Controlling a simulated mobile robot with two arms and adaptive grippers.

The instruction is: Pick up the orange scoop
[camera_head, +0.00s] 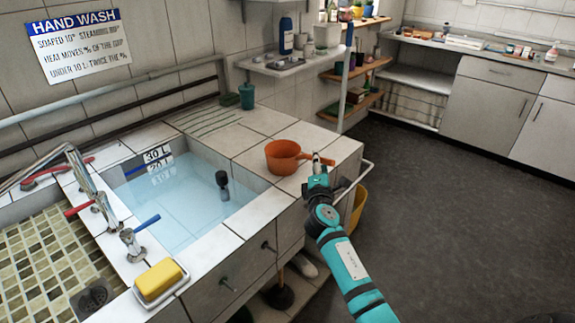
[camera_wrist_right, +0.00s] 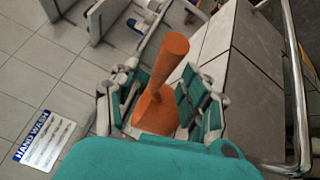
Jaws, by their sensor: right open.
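The orange scoop (camera_head: 283,157) sits on the tiled counter right of the water basin, its handle pointing right toward my right gripper. My right gripper (camera_head: 318,165) is at the handle's end, above the counter's right edge. In the right wrist view the scoop (camera_wrist_right: 168,75) lies between the two teal fingers of my open right gripper (camera_wrist_right: 160,88). I cannot tell whether the fingers touch it. Part of the scoop is hidden behind the gripper's body there. My left gripper is not in view.
The water-filled basin (camera_head: 190,205) is left of the scoop, with a dark object standing in it. A teal cup (camera_head: 247,96) stands at the counter's back. A metal rail (camera_head: 355,185) runs along the counter's right side. Yellow soap (camera_head: 158,279) sits in a dish near the taps.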

